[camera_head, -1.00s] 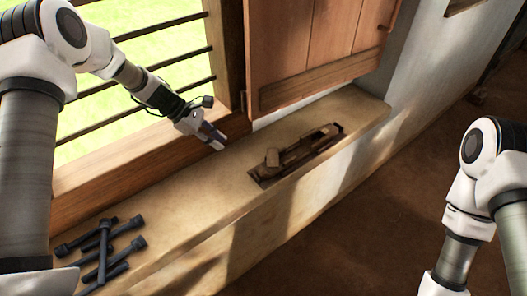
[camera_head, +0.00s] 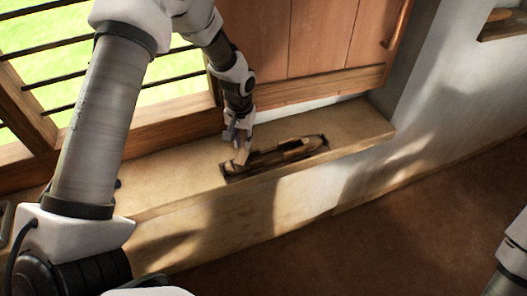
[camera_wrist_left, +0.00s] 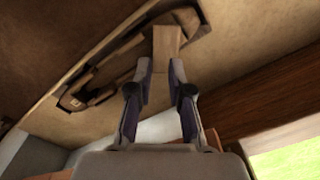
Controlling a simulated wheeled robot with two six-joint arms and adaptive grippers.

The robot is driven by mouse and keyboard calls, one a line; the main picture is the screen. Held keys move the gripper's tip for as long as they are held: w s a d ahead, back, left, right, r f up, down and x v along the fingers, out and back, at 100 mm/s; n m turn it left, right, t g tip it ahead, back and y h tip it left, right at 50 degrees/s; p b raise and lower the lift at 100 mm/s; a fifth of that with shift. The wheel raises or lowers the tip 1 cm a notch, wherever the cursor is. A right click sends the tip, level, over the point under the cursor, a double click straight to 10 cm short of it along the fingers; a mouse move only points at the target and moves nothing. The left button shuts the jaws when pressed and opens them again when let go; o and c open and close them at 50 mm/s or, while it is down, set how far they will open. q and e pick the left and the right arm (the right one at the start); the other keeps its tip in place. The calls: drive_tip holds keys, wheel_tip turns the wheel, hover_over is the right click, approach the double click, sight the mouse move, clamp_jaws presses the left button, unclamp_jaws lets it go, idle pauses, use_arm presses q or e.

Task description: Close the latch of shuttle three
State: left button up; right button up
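A long dark wooden shuttle (camera_head: 285,153) lies in a shallow recess or tray on the earthen ledge; it also shows in the left wrist view (camera_wrist_left: 105,88). A paler wooden block, seemingly its latch (camera_wrist_left: 167,42), stands up at the shuttle's near-left end; it shows in the head view (camera_head: 241,156) just below my fingers. My left gripper (camera_head: 232,135) points down at this block. In the left wrist view its fingertips (camera_wrist_left: 160,68) are apart, with the block's end at the gap. I cannot tell whether they touch it. My right gripper is out of view.
A wooden shutter panel (camera_head: 320,40) stands behind the ledge (camera_head: 170,188), and a barred window (camera_head: 50,60) is at the left. The ledge right of the shuttle is clear.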

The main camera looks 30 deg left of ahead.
sight(242, 158)
use_arm(q)
drive_tip(key=shift+s+a+f, duration=0.25)
drive_tip(key=shift+a+f, duration=0.4)
drive_tip(key=shift+a, duration=0.05)
drive_tip(key=f, duration=0.5)
drive_tip(key=shift+w+d+f+p, duration=0.25)
drive_tip(key=shift+w+d+p, duration=0.1)
drive_tip(key=shift+d, duration=0.05)
drive_tip(key=shift+s+a+f, duration=0.2)
drive_tip(key=shift+a, duration=0.05)
drive_tip(key=shift+w+d, duration=0.1)
clamp_jaws()
